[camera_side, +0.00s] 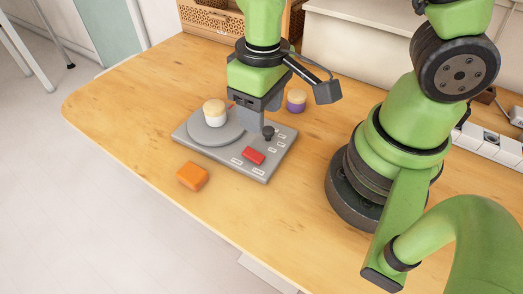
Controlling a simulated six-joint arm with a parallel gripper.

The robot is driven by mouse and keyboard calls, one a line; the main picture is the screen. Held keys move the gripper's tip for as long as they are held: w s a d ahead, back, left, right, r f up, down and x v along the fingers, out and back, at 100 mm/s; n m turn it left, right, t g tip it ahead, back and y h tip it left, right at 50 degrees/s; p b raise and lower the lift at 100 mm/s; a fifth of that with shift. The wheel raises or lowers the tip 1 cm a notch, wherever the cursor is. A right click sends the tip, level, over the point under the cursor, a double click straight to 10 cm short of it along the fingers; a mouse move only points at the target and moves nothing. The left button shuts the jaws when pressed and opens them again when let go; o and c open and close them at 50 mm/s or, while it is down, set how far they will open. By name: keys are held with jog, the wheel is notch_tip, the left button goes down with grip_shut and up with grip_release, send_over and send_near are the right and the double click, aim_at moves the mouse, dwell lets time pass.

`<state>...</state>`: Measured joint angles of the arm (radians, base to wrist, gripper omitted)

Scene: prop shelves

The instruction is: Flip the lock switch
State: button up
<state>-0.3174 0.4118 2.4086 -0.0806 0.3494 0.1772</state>
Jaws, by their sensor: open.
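A grey control panel (180,133) lies on the wooden table, with a round grey disc (205,138) on its left part. A red block-shaped switch (253,155) sits near the panel's front right. A small dark knob or lever (268,131) stands behind it, and small white labels or buttons line the right side. I cannot tell which part is the lock switch. My gripper (255,118) points down over the panel, close to the dark knob. It is open; the gap between its fingers is hard to see, and I cannot tell whether it touches the knob.
A white jar with a tan lid (215,112) stands on the disc. A purple jar with a tan lid (296,100) stands behind the panel. An orange block (192,176) lies at the front left. Wicker baskets (205,18) are at the back.

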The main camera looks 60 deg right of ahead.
aim_at(262, 159)
jog(key=shift+s+f, duration=0.1)
jog(key=shift+f, duration=5.25)
grip_shut()
